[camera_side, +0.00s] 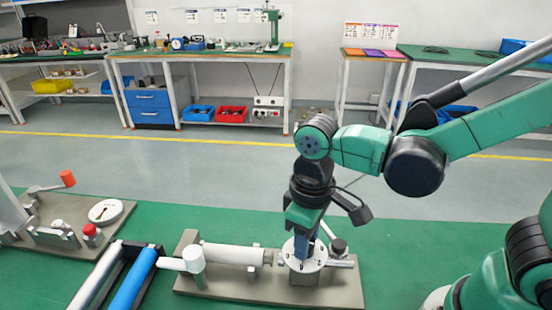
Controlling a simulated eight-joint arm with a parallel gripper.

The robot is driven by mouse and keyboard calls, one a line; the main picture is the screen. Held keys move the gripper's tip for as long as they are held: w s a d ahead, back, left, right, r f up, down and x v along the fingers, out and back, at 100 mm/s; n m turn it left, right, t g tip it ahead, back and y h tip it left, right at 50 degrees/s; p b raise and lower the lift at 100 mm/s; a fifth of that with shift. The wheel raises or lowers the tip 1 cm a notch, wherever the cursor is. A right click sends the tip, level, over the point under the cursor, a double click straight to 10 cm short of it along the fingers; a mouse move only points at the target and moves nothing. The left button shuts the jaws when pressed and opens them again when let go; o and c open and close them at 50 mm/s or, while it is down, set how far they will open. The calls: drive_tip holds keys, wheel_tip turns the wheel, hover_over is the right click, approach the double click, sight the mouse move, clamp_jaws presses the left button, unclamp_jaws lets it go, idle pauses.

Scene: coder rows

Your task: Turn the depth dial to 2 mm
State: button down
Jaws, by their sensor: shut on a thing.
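The depth dial (315,266) is a white disc with dark numbers, at the right part of a grey base plate (225,284). Digits such as 0, 6 and 2 show on its face, but the pointer and the exact setting cannot be read. My gripper (302,246) points down over the dial, with its fingers shut on the dial's centre knob. The fingers hide the knob and part of the dial face.
A white cylinder (232,254) with a white-capped post (194,260) lies left of the dial. A blue roller (132,283) is further left. Another fixture with a white dial (105,211) and red knob (90,229) stands at far left. Green surface is clear behind.

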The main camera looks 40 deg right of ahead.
drive_tip(key=shift+m, duration=1.9)
drive_tip(key=c, duration=0.5)
unclamp_jaws()
drive_tip(key=shift+r, duration=2.85)
drive_tip(key=shift+d, duration=0.1)
drive_tip(key=d+t, duration=0.2)
drive_tip(key=d, duration=0.1)
drive_tip(key=w+d+t, duration=0.1)
drive_tip(key=d+t, duration=0.1)
drive_tip(key=d, duration=0.1)
drive_tip(key=w+d+t, duration=0.1)
drive_tip(key=d+t, duration=0.2)
drive_tip(key=shift+w+r, duration=0.2)
